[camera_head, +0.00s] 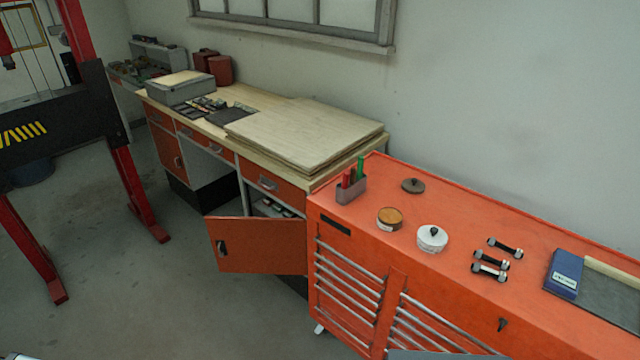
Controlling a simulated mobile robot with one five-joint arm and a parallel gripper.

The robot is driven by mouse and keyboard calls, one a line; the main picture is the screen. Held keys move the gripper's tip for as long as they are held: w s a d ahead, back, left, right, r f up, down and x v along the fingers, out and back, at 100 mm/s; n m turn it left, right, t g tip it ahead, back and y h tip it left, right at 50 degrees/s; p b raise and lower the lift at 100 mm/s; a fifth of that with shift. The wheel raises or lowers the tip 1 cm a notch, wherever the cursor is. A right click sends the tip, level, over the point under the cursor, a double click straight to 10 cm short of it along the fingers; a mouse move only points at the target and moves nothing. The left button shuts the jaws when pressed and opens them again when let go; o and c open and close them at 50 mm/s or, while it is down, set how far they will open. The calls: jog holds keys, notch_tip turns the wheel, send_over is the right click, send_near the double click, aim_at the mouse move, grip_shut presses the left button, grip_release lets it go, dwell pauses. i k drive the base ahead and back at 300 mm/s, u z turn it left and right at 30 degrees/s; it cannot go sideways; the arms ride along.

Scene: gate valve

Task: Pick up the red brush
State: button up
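A small grey holder (351,192) stands at the far left end of the orange tool cabinet's top. Upright in it are slim red items (346,180) and a taller green one (361,166). A red one may be the red brush, but only its upper part shows and it is too small to tell. The lower parts are hidden inside the holder. My gripper is not in view, so its distance from the holder cannot be told.
The orange cabinet top (450,205) also bears a dark lid (413,185), an open round tin (390,219), a white lidded pot (432,239), small dumbbell-like pieces (490,271) and a blue box (564,275). An orange door (257,246) hangs open beside the workbench.

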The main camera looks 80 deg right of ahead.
aim_at(345, 179)
jog(key=u, duration=0.05)
jog(key=i, duration=1.95)
jog(key=z, duration=3.5)
jog(key=i, duration=0.6)
jog(key=z, duration=0.05)
